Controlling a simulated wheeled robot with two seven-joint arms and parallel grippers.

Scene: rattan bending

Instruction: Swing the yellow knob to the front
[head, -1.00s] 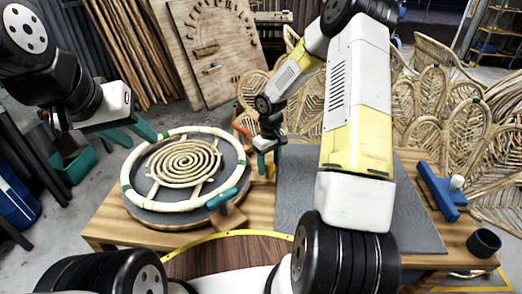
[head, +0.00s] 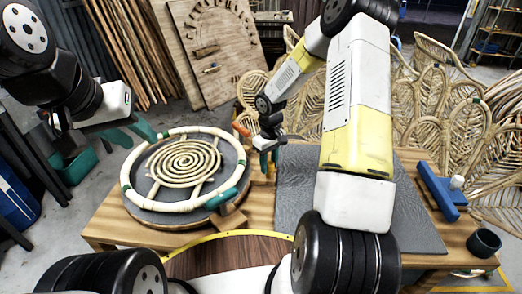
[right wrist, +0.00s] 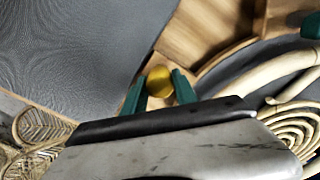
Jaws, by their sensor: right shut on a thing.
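The yellow knob (right wrist: 159,80) shows in the right wrist view between the two green fingertips of my right gripper (right wrist: 159,88). My right gripper (head: 268,162) is shut on the knob, at the right side of the round form; there the knob is mostly hidden by the fingers in the head view. The round grey form (head: 160,215) stands on the wooden table and holds a rattan ring (head: 178,131) with a spiral (head: 184,163) inside. My left gripper (head: 136,136) is open and empty, above the left edge of the ring.
A teal handle (head: 222,199) and a wooden block (head: 231,218) lie at the form's front right. A grey mat (head: 295,195) covers the table's right part. A blue clamp-like tool (head: 440,188) and a dark cup (head: 484,242) are at the far right.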

